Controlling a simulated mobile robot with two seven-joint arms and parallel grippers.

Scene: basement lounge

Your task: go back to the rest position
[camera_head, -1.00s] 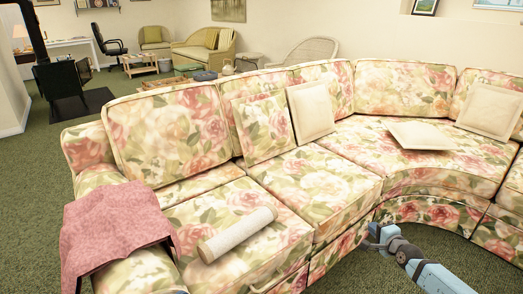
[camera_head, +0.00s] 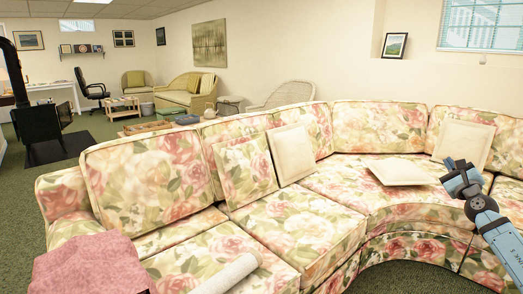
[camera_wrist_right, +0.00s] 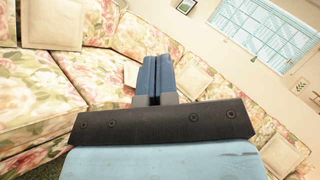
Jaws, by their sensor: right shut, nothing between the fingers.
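My right gripper (camera_head: 453,168) is at the right of the head view, raised in front of the curved part of the floral sofa (camera_head: 335,262). Its blue fingers (camera_wrist_right: 153,78) are together in the right wrist view, with nothing between them. The sofa and its cushions lie beyond the fingers there. My left gripper is not in view.
A pink cloth (camera_head: 90,262) lies over the sofa's left arm. A whitish roll (camera_head: 228,275) lies on the seat beside it. Cream cushions (camera_head: 291,154) rest on the sofa. A black stove (camera_head: 38,118) stands at the far left. Green carpet (camera_head: 410,277) is clear in front of the curve.

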